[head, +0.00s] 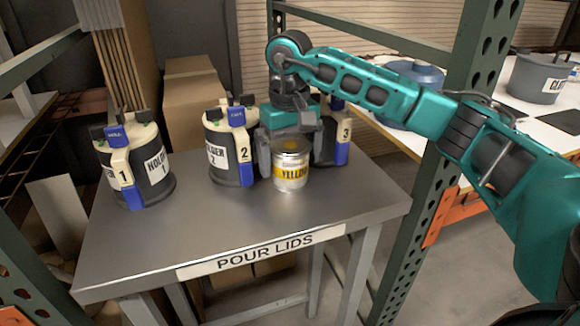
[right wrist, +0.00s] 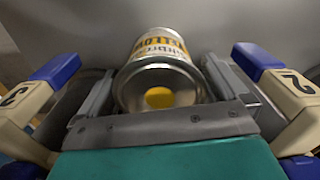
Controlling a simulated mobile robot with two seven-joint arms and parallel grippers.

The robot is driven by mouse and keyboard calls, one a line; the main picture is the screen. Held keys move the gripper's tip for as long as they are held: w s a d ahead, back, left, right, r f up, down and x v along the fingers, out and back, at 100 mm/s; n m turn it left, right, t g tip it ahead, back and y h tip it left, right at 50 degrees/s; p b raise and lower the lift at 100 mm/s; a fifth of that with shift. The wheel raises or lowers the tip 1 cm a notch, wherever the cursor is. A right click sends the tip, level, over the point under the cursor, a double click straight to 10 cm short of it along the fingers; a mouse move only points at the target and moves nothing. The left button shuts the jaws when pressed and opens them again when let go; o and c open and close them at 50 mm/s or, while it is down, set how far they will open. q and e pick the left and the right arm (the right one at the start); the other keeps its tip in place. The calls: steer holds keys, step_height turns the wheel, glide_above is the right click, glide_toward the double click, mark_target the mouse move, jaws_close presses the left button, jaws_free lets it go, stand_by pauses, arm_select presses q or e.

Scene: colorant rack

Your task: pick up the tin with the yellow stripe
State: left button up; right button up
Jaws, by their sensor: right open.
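The tin with the yellow stripe (head: 291,172) stands upright on the grey table, with a metal lid bearing a yellow dot. It also shows in the right wrist view (right wrist: 160,82), lid toward the camera, with part of the label word "YELLOW" readable. My left gripper is not in view.
Holder 2 (head: 218,160) stands left of the tin and holder 3 (head: 325,150) behind it to the right, both close to my right gripper. Holder 1 (head: 152,180) is farther left. The table front (head: 200,235) by the "POUR LIDS" label is clear. A green rack post (head: 425,180) stands at right.

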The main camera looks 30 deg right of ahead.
step_height(320, 180, down, 2)
steer(key=shift+f, duration=0.2)
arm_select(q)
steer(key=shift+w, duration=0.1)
arm_select(e)
steer(key=shift+r, duration=0.1)
steer(key=c, duration=1.7)
steer(key=shift+r, duration=0.15)
steer(key=shift+r, duration=1.4)
arm_select(q)
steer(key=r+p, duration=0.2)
steer(key=p, duration=0.1)
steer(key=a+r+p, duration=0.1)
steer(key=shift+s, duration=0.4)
arm_select(e)
step_height(320, 180, up, 17)
steer(key=shift+f, duration=0.15)
